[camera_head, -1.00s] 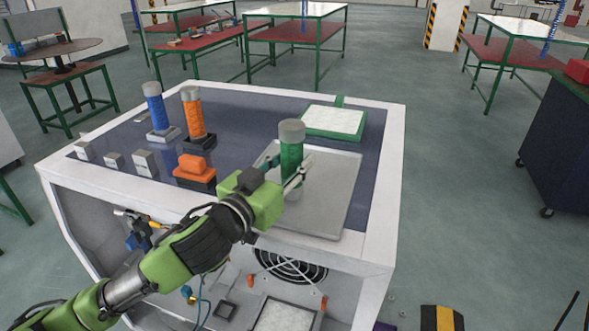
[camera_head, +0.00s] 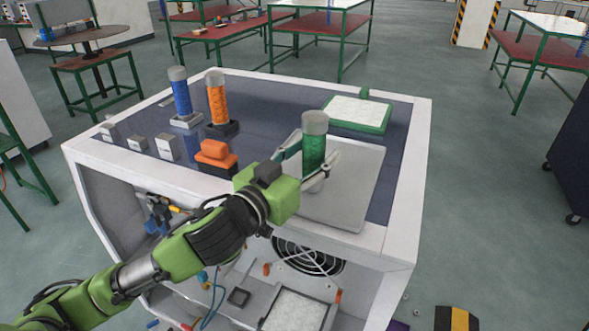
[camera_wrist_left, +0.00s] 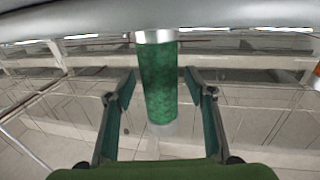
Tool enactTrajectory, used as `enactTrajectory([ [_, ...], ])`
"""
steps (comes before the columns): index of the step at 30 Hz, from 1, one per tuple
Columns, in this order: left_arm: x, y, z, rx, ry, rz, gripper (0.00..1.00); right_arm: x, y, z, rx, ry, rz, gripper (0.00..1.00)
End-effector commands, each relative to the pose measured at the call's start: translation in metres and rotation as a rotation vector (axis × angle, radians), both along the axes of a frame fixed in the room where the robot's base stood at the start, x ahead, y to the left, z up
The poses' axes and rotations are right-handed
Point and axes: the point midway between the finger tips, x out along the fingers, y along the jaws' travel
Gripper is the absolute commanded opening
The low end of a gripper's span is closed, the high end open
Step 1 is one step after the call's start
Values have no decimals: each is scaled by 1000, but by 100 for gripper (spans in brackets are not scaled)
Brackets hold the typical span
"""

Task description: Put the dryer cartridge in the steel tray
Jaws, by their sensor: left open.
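The dryer cartridge is a green cylinder (camera_head: 314,152) with a grey cap and a pale lower end. It stands upright over the left part of the flat steel tray (camera_head: 347,200), apparently resting on it; its base is partly hidden by my gripper. My left gripper (camera_head: 308,163) is open, with one finger on each side of the cartridge. In the left wrist view the cartridge (camera_wrist_left: 159,85) stands between the spread fingers (camera_wrist_left: 160,95), with a gap on both sides. My right gripper is not in view.
Blue (camera_head: 182,97) and orange (camera_head: 217,103) cartridges stand in holders at the back left. An orange block (camera_head: 214,150) on a dark base lies left of the tray. A green-framed white pad (camera_head: 357,113) lies behind the tray. Small grey blocks (camera_head: 138,143) line the left edge.

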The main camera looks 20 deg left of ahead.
Motion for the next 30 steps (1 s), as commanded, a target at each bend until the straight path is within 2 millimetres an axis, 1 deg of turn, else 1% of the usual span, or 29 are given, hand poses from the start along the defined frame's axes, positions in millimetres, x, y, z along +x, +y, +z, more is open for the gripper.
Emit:
enactTrajectory([
  [1, -9, 2, -4, 1, 2, -1, 49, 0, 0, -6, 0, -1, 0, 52],
  [3, -24, 5, -4, 3, 0, -3, 49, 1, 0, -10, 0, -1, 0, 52],
  [7, -51, 11, -3, 4, 2, -3, 49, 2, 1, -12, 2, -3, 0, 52],
  [9, -51, 12, 6, -6, 6, 1, 49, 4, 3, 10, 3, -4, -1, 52],
  [17, -65, 16, 6, -9, 3, 3, 49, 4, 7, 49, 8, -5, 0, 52],
  [22, -78, 18, 5, -1, 8, -2, 49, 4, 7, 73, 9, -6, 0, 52],
  [23, -82, 19, 2, -3, 7, -1, 49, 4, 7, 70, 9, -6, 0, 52],
  [30, -99, 23, 1, -1, 2, -1, 49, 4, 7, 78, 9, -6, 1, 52],
])
